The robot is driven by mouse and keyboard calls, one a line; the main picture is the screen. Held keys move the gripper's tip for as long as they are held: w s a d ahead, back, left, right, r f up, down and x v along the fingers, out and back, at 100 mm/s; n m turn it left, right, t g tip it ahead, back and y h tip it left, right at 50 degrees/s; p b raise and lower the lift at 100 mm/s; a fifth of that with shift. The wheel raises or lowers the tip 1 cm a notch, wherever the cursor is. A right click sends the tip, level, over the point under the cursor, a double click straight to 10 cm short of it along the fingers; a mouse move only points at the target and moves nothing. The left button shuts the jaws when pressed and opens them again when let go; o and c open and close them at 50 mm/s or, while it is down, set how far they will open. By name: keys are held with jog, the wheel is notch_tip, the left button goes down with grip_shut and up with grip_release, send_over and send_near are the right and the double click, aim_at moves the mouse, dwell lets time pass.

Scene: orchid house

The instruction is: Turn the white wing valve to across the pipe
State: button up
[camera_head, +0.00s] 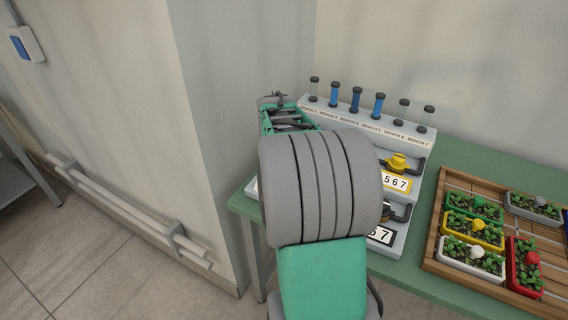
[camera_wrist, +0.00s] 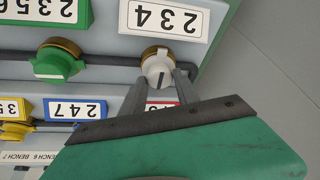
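The white wing valve (camera_wrist: 158,68) sits on a brass collar in the wrist view, on a dark pipe (camera_wrist: 112,60) running left to right. A short dark line marks its front, upright in the picture. The exact angle of its wing is hard to tell. My gripper (camera_wrist: 161,77) has its two grey fingers apart, one on each side of the valve's lower part. I see no clear sign that they press on it. In the head view, my arm hides the white valve and the fingers.
A green valve (camera_wrist: 58,62) is left of the white one, and a yellow valve (camera_wrist: 15,130) is lower left. In the head view, tubes (camera_head: 356,98) stand atop the panel (camera_head: 420,145). A wooden tray (camera_head: 433,225) of potted seedlings lies right on the green bench (camera_head: 455,153).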

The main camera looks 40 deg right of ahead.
jog(key=o, duration=0.4)
jog(key=v, duration=0.7)
jog(key=shift+s+a+r, duration=0.1)
jog(key=shift+r, duration=0.25)
